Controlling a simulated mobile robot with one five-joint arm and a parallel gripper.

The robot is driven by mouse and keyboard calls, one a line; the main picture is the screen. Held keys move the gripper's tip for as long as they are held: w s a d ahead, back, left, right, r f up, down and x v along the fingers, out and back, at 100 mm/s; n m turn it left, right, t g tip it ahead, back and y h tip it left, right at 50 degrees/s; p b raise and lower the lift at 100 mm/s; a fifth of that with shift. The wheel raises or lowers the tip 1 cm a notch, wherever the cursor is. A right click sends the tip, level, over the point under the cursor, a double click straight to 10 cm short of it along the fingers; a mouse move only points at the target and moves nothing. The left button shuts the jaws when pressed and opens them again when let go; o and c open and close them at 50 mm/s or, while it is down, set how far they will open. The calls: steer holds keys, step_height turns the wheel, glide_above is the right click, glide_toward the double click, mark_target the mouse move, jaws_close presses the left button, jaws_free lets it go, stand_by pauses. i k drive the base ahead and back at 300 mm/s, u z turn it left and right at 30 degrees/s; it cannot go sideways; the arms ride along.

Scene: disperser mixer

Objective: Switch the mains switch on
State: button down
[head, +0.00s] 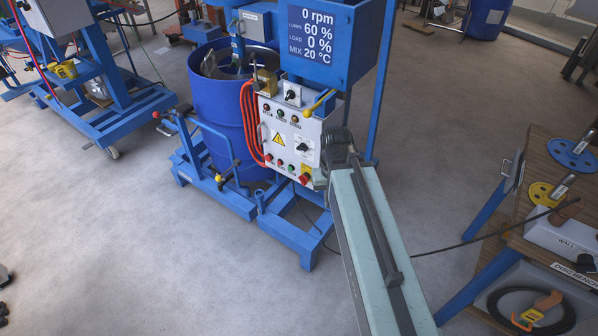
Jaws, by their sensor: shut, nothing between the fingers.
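A grey control panel (287,138) with coloured lamps, buttons and a yellow warning triangle is mounted on the blue mixer frame. A black rotary switch (291,95) on a pale plate sits at its top; I cannot read its label or position, so I cannot tell if it is the mains switch. A red knob on a yellow base (304,178) is at the panel's lower right. My gripper (338,140) is at the end of my arm, close to the panel's right edge. It is shut and holds nothing; its fingertips are hard to make out, and contact cannot be told.
A blue drum (219,98) stands left of the panel, with orange hoses (249,120) between them. A blue display (319,40) reads 0 rpm above. A yellow-ended lever (320,103) juts out near the panel's top right. A wooden bench (520,215) stands right; floor between is mostly clear.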

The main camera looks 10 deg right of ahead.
mark_target(303, 179)
steer(key=z, duration=0.15)
steer(key=i, duration=0.3)
steer(key=u, duration=3.25)
steer(key=k, duration=0.8)
steer(key=z, duration=0.9)
steer(key=i, duration=0.5)
